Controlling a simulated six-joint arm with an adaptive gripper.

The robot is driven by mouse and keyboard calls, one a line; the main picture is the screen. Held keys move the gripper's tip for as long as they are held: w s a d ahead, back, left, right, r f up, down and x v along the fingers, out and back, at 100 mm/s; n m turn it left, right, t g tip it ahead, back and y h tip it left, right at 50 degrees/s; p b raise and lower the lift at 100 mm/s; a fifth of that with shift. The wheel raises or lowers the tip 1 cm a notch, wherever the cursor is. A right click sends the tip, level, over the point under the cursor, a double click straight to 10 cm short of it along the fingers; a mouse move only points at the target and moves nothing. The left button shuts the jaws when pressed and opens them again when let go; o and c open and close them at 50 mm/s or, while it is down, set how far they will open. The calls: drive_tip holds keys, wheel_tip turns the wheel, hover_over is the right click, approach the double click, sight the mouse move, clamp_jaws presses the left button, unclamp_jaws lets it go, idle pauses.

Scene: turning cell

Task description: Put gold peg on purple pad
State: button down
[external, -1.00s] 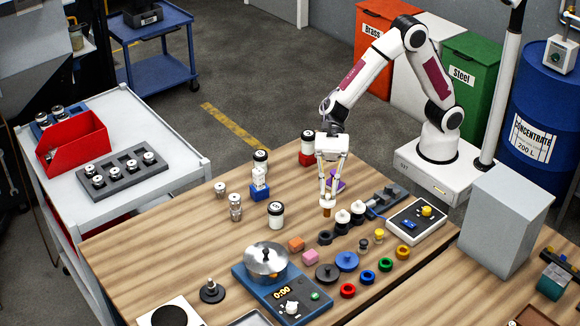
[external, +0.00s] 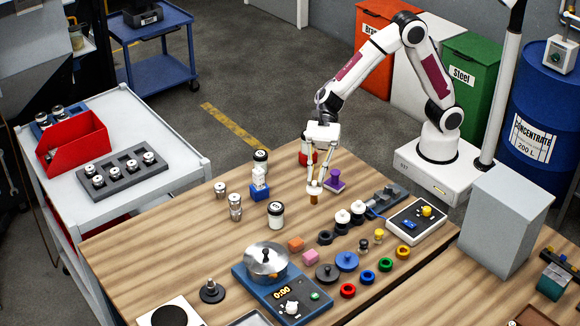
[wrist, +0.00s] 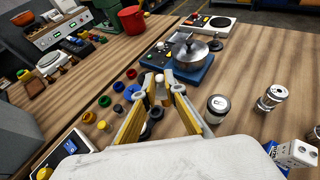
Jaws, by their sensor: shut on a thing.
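My gripper (external: 314,187) is shut on the gold peg (external: 314,198), which hangs upright below the fingertips, over the wooden table. I cannot tell exactly how far its lower end is from the table top. A purple thing (external: 334,184), which looks like the purple pad with a raised knob-like part, is just to the right of and behind the peg, apart from it. In the wrist view my gripper's fingers (wrist: 162,88) close together in the middle; the peg is hard to make out there and the purple pad is not in view.
Black-and-white knobs (external: 343,217) stand right of and in front of the peg. A white jar with a dark lid (external: 276,214) and a blue block with white dice (external: 260,190) stand to the left. Bare table lies before the peg.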

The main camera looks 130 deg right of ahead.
drive_tip(key=s+d+r+m+t+h, duration=0.1)
drive_tip(key=s+d+r, duration=0.1)
drive_tip(key=s+d, duration=0.35)
drive_tip(key=s+d+r+m, duration=0.1)
drive_tip(key=s+d+r, duration=0.1)
drive_tip(key=d, duration=0.6)
drive_tip(key=s+a+r+n+g+y, duration=0.1)
drive_tip(key=s+a+n+y, duration=0.1)
drive_tip(key=s, duration=0.9)
drive_tip(key=shift+a+r+n+g, duration=0.2)
drive_tip(key=shift+r+n+g, duration=0.1)
drive_tip(key=shift+n, duration=0.2)
drive_tip(key=shift+s+f, duration=0.1)
wheel_tip(320, 180, down, 6)
drive_tip(key=shift+f, duration=0.25)
drive_tip(key=shift+f, duration=1.7)
